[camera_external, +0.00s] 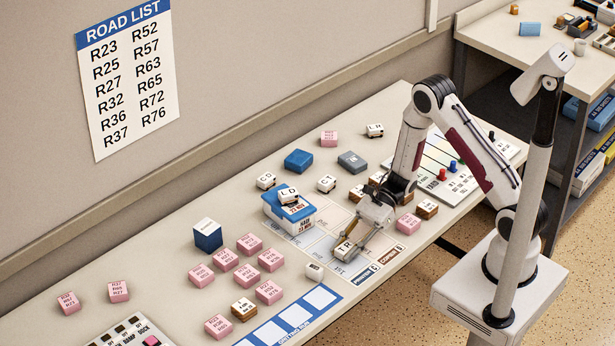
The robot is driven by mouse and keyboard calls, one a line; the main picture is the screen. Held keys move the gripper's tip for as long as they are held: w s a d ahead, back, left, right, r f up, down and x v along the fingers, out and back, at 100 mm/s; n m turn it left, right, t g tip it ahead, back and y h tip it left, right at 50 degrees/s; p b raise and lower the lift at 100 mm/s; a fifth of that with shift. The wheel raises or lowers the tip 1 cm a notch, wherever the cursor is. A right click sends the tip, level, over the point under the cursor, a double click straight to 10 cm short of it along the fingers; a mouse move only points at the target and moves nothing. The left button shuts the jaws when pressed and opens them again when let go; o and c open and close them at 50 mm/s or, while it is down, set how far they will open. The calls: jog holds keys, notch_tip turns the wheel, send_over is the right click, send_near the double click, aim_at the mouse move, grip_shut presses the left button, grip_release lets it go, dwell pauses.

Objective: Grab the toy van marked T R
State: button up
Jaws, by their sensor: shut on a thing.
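The toy van marked T R (344,248) is white with dark lettering and sits low at the gridded mat in the middle of the table. My gripper (351,241) reaches down from the right and is shut on this van. Its fingers cover part of the van's right side. I cannot tell whether the van touches the mat. Other white toy vans stand nearby: one marked L D (288,194) on top of a blue and white box, one marked C T (326,184), and one marked C D (266,180).
Several pink blocks (249,243) lie left of the mat. A dark blue box (208,235) stands behind them. A blue-edged strip (296,317) lies at the front edge. A panel with coloured knobs (453,170) is at the right.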

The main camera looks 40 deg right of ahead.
aim_at(345, 247)
jog(key=shift+r, duration=0.1)
jog(key=shift+r, duration=4.9)
